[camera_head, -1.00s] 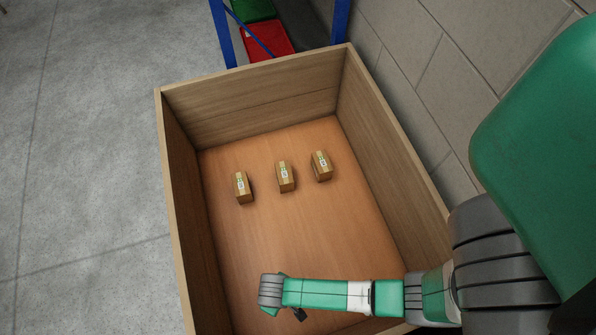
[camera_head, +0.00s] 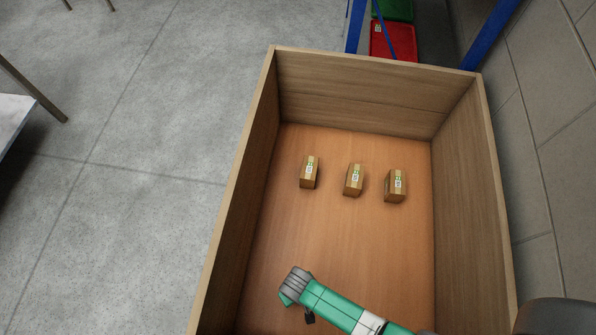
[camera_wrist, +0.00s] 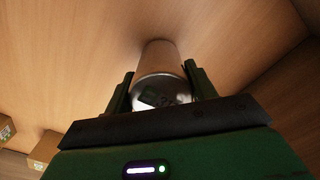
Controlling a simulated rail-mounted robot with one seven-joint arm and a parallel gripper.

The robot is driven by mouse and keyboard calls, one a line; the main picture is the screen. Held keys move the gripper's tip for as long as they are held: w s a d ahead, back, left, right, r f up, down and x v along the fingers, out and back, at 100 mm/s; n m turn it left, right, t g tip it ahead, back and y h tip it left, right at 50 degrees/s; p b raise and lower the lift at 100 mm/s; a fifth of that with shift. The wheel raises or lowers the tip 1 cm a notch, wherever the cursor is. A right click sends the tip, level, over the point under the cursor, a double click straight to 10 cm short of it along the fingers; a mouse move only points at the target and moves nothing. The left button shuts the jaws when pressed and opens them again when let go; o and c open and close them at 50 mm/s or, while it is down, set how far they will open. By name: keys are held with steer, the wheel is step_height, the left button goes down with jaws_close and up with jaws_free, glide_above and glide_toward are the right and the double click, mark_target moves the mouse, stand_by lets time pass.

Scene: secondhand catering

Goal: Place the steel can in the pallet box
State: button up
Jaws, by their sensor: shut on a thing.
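The steel can (camera_wrist: 160,60) is between the two fingers of my gripper (camera_wrist: 160,84) in the wrist view. My gripper is shut on it. The can's shiny end faces the wrist camera, and its far end is close to the wooden floor; I cannot tell if it touches. The pallet box (camera_head: 262,150) is a large open wooden box in the head view. My arm reaches into its near part. In the head view the can and the fingers are hidden under my wrist.
Three small cardboard boxes (camera_head: 309,171) (camera_head: 353,179) (camera_head: 396,185) stand in a row on the box floor, farther in. The floor around them is clear. Tall wooden walls enclose it. Red (camera_head: 393,42) and green (camera_head: 394,9) crates sit beyond the far wall.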

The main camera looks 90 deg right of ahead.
steer(key=shift+f, duration=0.7)
steer(key=shift+r, duration=0.15)
steer(key=o, duration=1.1)
step_height(320, 180, up, 12)
steer(key=p, duration=0.7)
